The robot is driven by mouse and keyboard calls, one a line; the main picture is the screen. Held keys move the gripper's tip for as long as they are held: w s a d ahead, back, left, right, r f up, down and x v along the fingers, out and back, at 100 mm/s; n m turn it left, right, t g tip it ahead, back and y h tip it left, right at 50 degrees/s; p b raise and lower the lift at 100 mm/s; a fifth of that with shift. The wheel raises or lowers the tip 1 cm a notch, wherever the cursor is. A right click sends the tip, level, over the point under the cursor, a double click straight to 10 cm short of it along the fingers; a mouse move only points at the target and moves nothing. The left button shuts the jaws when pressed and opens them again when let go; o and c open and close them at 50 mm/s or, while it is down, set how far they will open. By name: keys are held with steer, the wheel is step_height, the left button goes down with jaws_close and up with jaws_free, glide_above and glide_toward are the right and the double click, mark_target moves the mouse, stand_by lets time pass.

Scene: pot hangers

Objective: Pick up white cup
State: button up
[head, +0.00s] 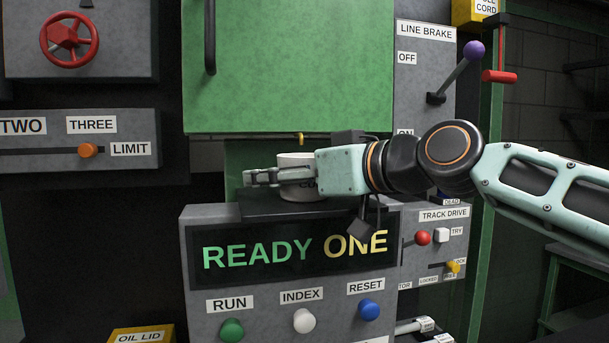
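The white cup (296,160) stands on the dark top of the grey control box, near the middle of the head view. Dark lettering shows low on its side. My gripper (262,177) comes in from the right at the cup's height, its fingers pointing left. The fingers and the pale gripper body cross in front of the cup and hide part of its middle and right side. The fingertips reach past the cup's left edge. I cannot tell whether the fingers touch the cup or how far apart they are.
The control box (200,268) carries a READY ONE display and green, white and blue buttons. A green panel (290,70) hangs above the cup. A purple-knobbed lever (474,50) stands above my arm. A track drive panel (440,245) lies below it.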

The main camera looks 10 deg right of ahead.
jaws_close()
stand_by(0.6)
